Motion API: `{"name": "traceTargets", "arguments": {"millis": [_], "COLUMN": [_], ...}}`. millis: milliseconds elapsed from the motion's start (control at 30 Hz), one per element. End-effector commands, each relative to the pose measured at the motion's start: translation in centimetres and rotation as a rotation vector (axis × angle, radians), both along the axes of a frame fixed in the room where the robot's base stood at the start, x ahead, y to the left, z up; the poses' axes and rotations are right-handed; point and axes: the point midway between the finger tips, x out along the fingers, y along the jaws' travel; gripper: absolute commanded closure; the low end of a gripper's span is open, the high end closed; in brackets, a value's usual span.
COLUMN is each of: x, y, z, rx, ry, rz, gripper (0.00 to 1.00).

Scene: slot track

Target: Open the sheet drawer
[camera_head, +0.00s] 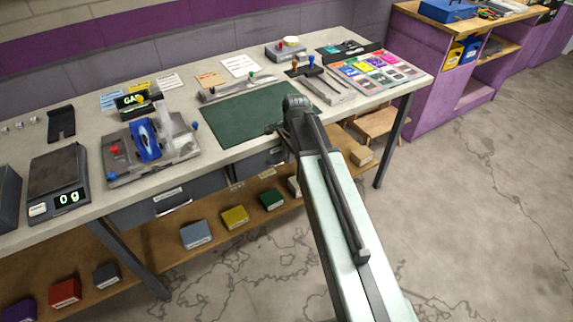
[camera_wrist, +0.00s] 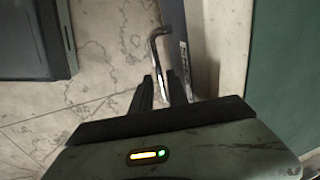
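A grey drawer (camera_head: 262,160) sits under the table top, just below and left of my gripper (camera_head: 277,128) in the head view. In the wrist view a grey drawer front (camera_wrist: 180,30) with a pale label runs along the table edge; I cannot read the label surely. A bent metal handle (camera_wrist: 155,58) stands out from that front. My gripper (camera_wrist: 159,80) has its two dark fingers apart, one on each side of the handle, with slim gaps showing. The drawer looks closed. Part of its front is hidden by my arm in the head view.
A second drawer (camera_head: 168,200) is farther left. A green mat (camera_head: 250,118) lies on the table (camera_head: 222,158) above my gripper. A lower shelf (camera_head: 215,222) holds several coloured boxes. A table leg (camera_head: 393,140) stands at right. The floor in front is clear.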

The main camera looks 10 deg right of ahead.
Motion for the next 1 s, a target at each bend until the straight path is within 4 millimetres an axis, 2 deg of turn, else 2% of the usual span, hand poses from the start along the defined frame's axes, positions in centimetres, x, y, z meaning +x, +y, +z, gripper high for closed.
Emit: {"name": "traceTargets", "arguments": {"millis": [33, 300, 400, 1000], "x": [0.13, 0.17, 0.16, 0.16], "y": [0.05, 0.12, 0.14, 0.23], "z": [-1.05, -0.88, -0.87, -0.87], "rx": [0.000, 0.000, 0.000, 0.000], "ry": [0.000, 0.000, 0.000, 0.000], "rz": [0.000, 0.001, 0.001, 0.003], "gripper": [0.80, 0.80, 1.00, 1.00]}}
